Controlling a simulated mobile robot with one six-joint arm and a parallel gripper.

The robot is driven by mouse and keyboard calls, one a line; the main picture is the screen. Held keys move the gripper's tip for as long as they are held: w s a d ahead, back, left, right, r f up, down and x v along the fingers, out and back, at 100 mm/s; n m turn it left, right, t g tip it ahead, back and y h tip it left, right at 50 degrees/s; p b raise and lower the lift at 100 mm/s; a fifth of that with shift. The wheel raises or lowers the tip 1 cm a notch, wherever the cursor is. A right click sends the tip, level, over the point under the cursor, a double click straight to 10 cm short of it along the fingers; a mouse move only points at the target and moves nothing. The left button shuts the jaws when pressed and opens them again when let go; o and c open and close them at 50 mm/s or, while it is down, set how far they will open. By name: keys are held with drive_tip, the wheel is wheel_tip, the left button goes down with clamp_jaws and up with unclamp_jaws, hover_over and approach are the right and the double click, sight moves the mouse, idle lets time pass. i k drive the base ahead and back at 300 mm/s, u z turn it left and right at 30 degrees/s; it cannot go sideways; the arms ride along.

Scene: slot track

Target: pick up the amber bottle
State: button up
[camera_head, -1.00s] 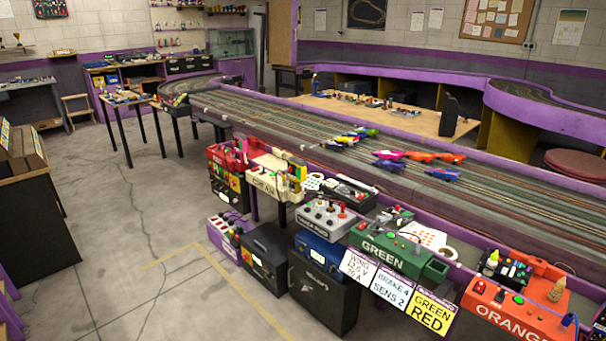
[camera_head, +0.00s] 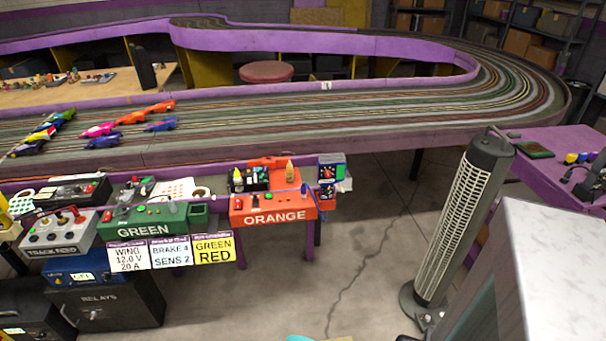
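A small amber bottle (camera_head: 290,171) with a pointed tip stands upright at the back right of the orange station box (camera_head: 272,218) along the track's near edge. A paler bottle with a dark lower part (camera_head: 238,178) stands to its left, with small dark items between them. My gripper is not in view.
A tall tower fan (camera_head: 465,215) stands on the floor to the right. A large pale grey block (camera_head: 555,270) fills the lower right corner. Open floor (camera_head: 350,270) lies between.

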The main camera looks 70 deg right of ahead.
sight(290, 172)
drive_tip(key=u, duration=0.7)
drive_tip(key=k, duration=0.15)
drive_tip(key=z, duration=2.85)
drive_tip(key=k, duration=0.6)
drive_tip(key=u, duration=0.1)
drive_tip(key=i, duration=0.55)
